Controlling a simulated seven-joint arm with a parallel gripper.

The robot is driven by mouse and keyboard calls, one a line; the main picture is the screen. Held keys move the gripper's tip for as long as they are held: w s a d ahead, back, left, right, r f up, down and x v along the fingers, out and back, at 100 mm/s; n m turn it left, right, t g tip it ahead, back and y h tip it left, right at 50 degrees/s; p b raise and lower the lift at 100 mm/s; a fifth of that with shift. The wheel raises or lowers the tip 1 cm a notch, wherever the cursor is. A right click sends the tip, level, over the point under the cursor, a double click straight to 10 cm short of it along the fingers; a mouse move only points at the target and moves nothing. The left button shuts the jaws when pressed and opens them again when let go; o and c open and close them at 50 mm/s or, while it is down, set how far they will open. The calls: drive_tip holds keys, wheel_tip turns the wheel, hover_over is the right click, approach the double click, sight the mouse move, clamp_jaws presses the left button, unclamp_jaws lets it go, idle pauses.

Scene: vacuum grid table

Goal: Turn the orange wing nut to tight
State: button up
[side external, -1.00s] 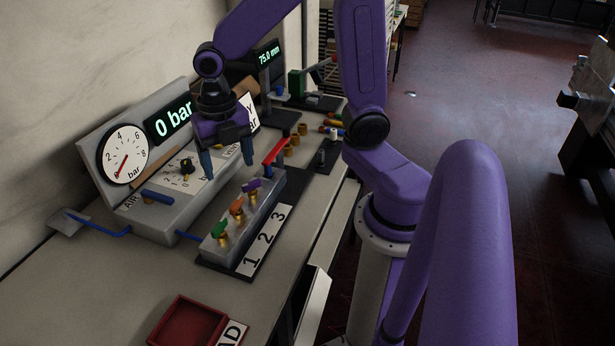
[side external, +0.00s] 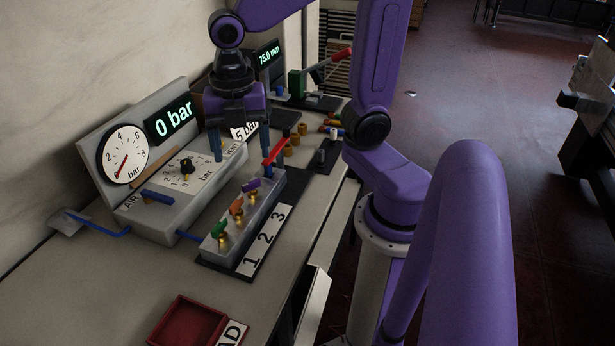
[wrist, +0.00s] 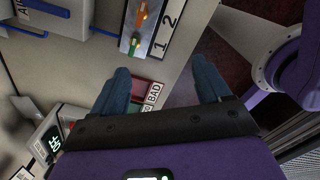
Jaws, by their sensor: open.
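The orange wing nut (side external: 236,207) sits upright on a brass stem on the grey block, between a green one (side external: 219,229) and a purple one (side external: 250,186). It lines up with the number 2 on the label strip. It also shows near the top of the wrist view (wrist: 141,14), beyond my fingers. My gripper (side external: 240,153) is open and empty, with blue fingers pointing down. It hangs above and behind the wing nut, apart from it, near the block's red lever (side external: 275,152). The fingers show wide apart in the wrist view (wrist: 160,82).
A grey air panel (side external: 165,205) with a dial, black knob and blue lever stands left of the block. Its display reads 0 bar. Blue hoses run along the table. A red tray (side external: 188,322) lies in front. Small coloured parts and a 75.0 mm display are behind.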

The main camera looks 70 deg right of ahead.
drive_tip(key=s+f+m, duration=0.4)
drive_tip(key=s+m, duration=0.7)
drive_tip(key=s, duration=0.1)
drive_tip(key=shift+s+d+f, duration=0.2)
idle(0.3)
idle(2.0)
